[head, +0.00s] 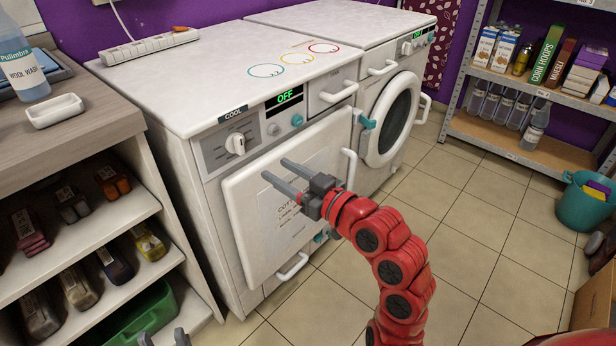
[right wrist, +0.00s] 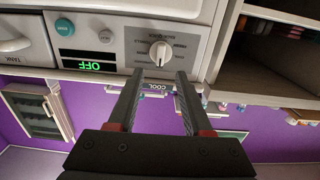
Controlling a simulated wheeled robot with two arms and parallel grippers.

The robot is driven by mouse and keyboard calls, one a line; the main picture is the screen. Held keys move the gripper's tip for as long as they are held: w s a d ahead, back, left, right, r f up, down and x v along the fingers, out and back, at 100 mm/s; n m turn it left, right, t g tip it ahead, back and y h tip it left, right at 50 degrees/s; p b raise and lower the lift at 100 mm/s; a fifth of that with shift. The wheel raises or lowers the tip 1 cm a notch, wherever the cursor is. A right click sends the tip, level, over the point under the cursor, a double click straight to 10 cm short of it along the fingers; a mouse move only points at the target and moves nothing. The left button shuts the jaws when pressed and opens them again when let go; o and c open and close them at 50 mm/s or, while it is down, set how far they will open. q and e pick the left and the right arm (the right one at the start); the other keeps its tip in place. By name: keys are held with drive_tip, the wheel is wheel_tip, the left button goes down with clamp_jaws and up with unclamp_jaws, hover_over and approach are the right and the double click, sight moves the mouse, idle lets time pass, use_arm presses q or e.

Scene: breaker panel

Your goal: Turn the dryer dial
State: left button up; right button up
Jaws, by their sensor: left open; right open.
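The dryer (head: 215,95) is a white machine with a square front door. Its white dial (head: 235,143) sits on the left of the control panel, under a dark COOL label (head: 233,113). The green display (head: 284,98) reads OFF. My right gripper (head: 275,169) is open and empty in front of the panel, a little right of and below the dial in the head view. In the right wrist view, the dial (right wrist: 160,53) lies just beyond the two open fingertips, apparently not touching. My left gripper (head: 163,339) shows only its fingertips at the bottom edge, apart and empty.
A second machine with a round door (head: 390,118) stands at the right. A wooden-topped shelf (head: 88,110) stands close on the left, with a bottle (head: 22,65) on it. A power strip (head: 148,45) lies on the dryer top. Tiled floor (head: 460,215) is open at the right.

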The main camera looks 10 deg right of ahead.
drive_tip(key=p+v, duration=0.7)
drive_tip(key=shift+p, duration=0.3)
